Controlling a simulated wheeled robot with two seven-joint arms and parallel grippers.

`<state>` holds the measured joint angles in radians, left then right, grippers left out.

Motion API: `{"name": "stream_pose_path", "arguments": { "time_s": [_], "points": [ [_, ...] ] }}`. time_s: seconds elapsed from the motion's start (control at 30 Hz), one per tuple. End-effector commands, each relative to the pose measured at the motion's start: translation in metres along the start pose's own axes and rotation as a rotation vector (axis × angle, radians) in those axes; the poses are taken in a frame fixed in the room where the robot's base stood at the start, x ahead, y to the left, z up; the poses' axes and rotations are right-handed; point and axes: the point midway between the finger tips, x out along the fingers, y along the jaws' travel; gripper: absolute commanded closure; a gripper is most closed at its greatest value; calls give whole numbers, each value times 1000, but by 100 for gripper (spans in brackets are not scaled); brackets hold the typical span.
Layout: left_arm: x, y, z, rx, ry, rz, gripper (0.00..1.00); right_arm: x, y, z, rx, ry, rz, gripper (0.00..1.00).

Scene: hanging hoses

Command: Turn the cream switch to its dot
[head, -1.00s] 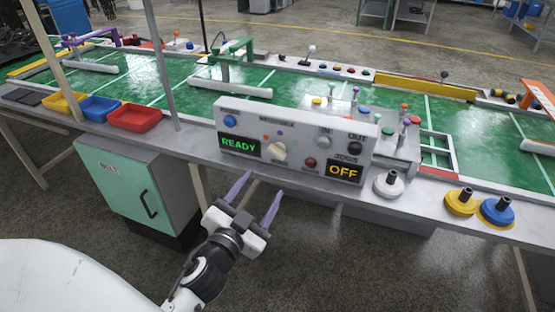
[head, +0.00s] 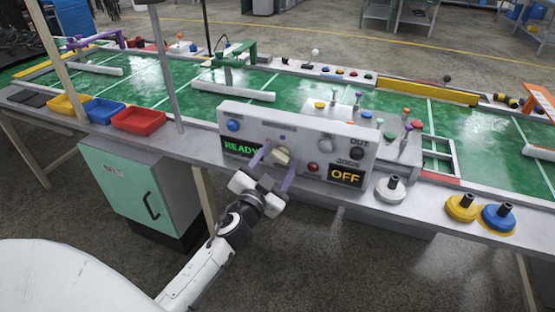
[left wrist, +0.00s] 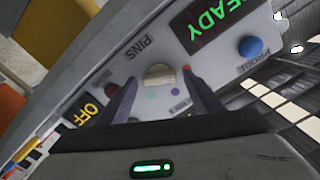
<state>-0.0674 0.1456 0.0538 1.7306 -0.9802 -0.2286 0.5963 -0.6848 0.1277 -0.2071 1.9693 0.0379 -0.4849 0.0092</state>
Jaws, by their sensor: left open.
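The cream switch (head: 282,155) is a knob on the front of the white control panel (head: 300,120). My left gripper (head: 281,158) is open in front of the panel, with its purple fingers on either side of the switch. In the left wrist view the switch (left wrist: 159,75) lies between the two fingertips (left wrist: 160,78), and I see no clear contact. Small dots sit around the switch there: a green dot (left wrist: 150,92), a purple dot (left wrist: 174,90) and a red dot (left wrist: 186,68). In the head view the fingers partly cover the switch's surroundings. My right gripper is out of view.
The panel also carries a blue button (head: 233,125), a READY display (head: 238,149), a red button (head: 313,167) and an OFF display (head: 346,175). A white round base (head: 390,189) stands right of the panel.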

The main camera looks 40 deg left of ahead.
Motion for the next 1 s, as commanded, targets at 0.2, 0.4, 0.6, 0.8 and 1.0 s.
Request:
{"name": "stream_pose_path", "arguments": {
  "time_s": [0.2,0.4,0.6,0.8,1.0],
  "points": [
    [0,0,0,0,0,0,57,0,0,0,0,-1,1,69],
    [0,0,0,1,0,0,82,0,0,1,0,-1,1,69],
    [0,0,0,21,0,0,82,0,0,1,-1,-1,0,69],
    [0,1,0,107,1,0,82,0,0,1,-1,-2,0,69],
    [0,2,0,261,1,1,82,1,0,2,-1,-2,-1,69]
  ]
}}
